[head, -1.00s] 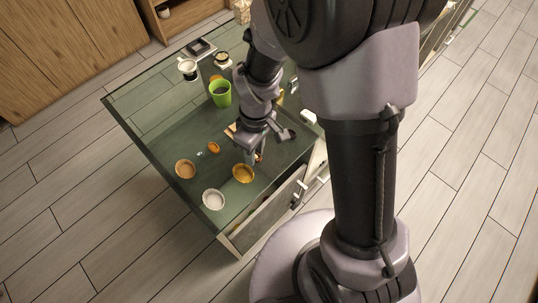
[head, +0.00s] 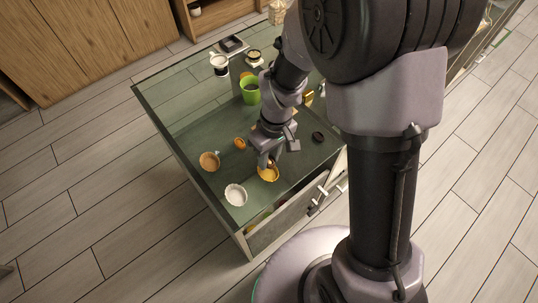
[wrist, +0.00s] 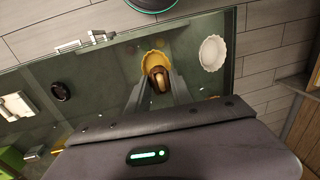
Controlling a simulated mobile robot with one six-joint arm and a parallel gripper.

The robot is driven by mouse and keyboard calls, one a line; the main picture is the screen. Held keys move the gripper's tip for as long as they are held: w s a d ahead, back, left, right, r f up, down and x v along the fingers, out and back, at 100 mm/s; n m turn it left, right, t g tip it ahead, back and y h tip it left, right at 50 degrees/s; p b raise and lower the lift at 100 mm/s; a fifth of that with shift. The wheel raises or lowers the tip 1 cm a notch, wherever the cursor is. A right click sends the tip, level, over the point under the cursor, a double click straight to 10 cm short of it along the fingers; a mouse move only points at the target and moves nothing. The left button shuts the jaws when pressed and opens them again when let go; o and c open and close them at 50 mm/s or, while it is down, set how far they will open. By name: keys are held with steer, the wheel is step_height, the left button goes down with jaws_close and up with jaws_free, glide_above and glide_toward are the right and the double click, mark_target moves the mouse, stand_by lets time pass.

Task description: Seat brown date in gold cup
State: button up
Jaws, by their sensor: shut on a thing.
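The gold cup (head: 269,175) stands on the green glass top near its front edge. My gripper (head: 268,162) points down at its back rim. In the wrist view, the gripper (wrist: 159,88) is shut on the brown date (wrist: 160,83), which sits between the fingertips. The date overlaps the near part of the gold cup (wrist: 153,57) there. Whether it touches the cup's floor I cannot tell. The date is largely hidden by the fingers in the head view.
A white cup (head: 236,195) and a tan cup (head: 209,161) stand close by on the left. A small orange piece (head: 240,143) lies behind. A green cup (head: 250,92) stands farther back. A dark round thing (head: 318,137) lies to the right.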

steer(key=shift+f+b, duration=0.55)
steer(key=shift+f, duration=0.5)
steer(key=shift+f+b, duration=0.3)
steer(key=shift+f+b, duration=0.35)
steer(key=shift+f, duration=0.05)
steer(key=shift+f+b, duration=0.75)
steer(key=shift+b, duration=0.15)
stand_by(1.6)
steer(key=o, duration=1.1)
steer(key=r+p, duration=0.2)
steer(key=r, duration=0.3)
steer(key=w+d+r+p, duration=0.1)
steer(key=r+p, duration=0.2)
steer(key=r, duration=0.3)
steer(key=d+r+p, duration=0.1)
steer(key=r+p, duration=0.1)
steer(key=r, duration=0.4)
steer(key=shift+w+r+p, duration=0.1)
steer(key=shift+w+p, duration=0.1)
steer(key=shift+p, duration=0.15)
